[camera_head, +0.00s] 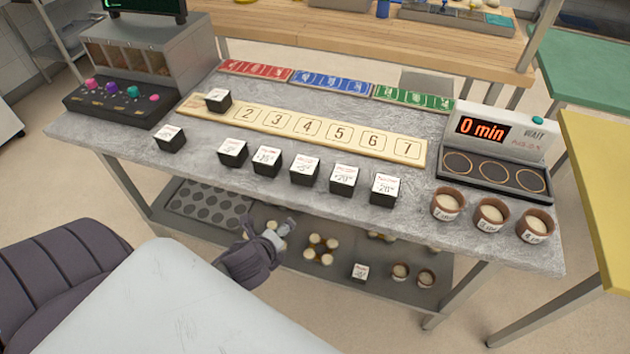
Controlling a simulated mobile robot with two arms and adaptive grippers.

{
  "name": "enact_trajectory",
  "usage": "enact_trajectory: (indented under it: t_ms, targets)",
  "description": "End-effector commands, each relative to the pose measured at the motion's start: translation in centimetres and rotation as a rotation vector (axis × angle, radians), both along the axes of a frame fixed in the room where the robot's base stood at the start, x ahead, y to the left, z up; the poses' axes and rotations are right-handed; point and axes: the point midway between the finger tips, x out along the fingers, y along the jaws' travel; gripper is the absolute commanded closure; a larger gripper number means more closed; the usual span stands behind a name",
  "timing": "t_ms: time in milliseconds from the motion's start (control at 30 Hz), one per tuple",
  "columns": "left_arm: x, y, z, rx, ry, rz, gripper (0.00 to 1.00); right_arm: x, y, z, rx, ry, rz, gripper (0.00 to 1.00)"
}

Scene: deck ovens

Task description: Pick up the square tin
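Several small black square blocks with white printed tops stand in a row on the grey worktop (400,218); they run from the left one (170,139) to the right one (385,190). Another block (217,100) sits at the left end of the numbered board (320,132). One more (360,272) is on the lower shelf. I cannot tell which of these, if any, is the square tin. My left gripper (272,238) is at the worktop's front edge, over the lower shelf in the picture; its fingers are too small to read. My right gripper is not in view.
Three brown labelled cups (448,204) stand at the right front, by a scale-like unit showing "0 min" (490,145). A knob panel (115,98) is at the left. The lower shelf holds a holed tray (205,203) and clusters of pale round pieces (320,248).

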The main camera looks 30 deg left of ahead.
Motion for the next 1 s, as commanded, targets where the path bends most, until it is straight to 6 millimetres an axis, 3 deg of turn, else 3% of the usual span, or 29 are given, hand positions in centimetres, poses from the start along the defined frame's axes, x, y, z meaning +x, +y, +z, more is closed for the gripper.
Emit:
enact_trajectory:
  t_ms: [133,300,500,667,767,1000]
  targets:
    - [1.0,-0.1,3.9,0.181,-0.035,-0.163,0.08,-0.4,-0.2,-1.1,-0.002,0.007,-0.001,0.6]
    - [1.7,-0.7,9.2,0.447,-0.075,-0.369,0.08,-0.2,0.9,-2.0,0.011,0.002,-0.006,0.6]
    - [1.7,-1.9,15.1,0.773,-0.113,-0.578,0.08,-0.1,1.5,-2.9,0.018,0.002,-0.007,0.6]
    - [2.5,-1.9,15.9,0.85,-0.118,-0.617,0.08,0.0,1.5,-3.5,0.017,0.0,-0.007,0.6]
    - [4.2,-1.5,15.2,0.851,-0.12,-0.614,0.08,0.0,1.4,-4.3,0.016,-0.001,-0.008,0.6]
    - [8.1,-0.6,13.7,0.846,-0.115,-0.614,0.08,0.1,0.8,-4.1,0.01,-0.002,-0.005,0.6]
